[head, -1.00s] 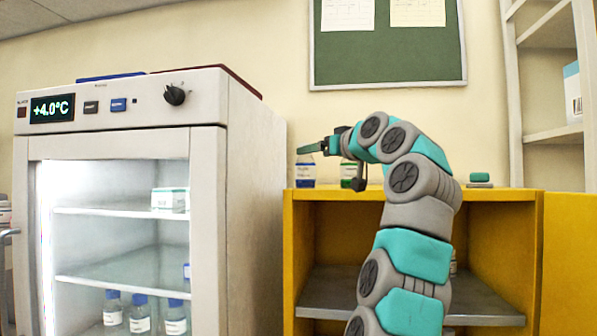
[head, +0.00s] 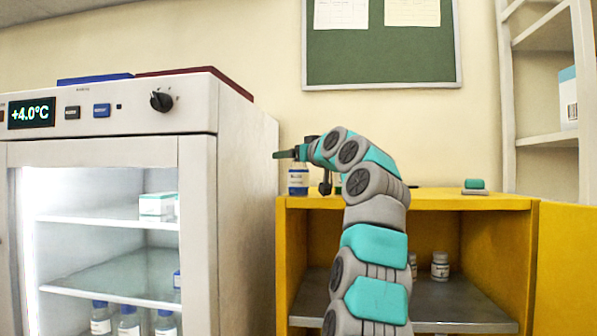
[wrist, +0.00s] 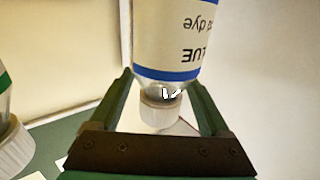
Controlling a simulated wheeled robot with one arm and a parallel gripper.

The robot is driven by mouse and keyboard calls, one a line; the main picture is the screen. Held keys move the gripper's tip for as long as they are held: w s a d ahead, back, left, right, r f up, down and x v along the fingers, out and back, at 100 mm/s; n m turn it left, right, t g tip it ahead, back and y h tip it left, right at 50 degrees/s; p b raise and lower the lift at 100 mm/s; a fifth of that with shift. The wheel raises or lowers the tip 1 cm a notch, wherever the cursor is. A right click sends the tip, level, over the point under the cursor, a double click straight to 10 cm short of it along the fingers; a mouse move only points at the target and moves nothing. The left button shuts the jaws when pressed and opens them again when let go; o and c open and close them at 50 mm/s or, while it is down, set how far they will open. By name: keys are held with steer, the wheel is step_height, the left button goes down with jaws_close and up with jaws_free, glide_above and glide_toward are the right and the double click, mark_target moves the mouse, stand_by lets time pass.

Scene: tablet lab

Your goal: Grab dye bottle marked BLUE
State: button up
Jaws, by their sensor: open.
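The dye bottle marked BLUE (head: 298,181) stands upright on top of the yellow cabinet, at its left end. In the wrist view the bottle (wrist: 172,45) appears upside down, with a white label edged in blue, "LUE" and "dye" readable, and a pale cap. My gripper (head: 280,154) is open at the height of the bottle's top. In the wrist view its two green fingers (wrist: 162,84) lie to either side of the cap and neck, with gaps showing. Part of the bottle's top is hidden by my gripper in the head view.
A bottle with a green-edged label (wrist: 8,140) stands beside it, mostly hidden by my arm in the head view. A white fridge (head: 245,180) rises close on the left. A small teal-topped item (head: 474,186) sits at the right of the cabinet top (head: 435,195).

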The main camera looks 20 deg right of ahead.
jaws_close()
stand_by(0.5)
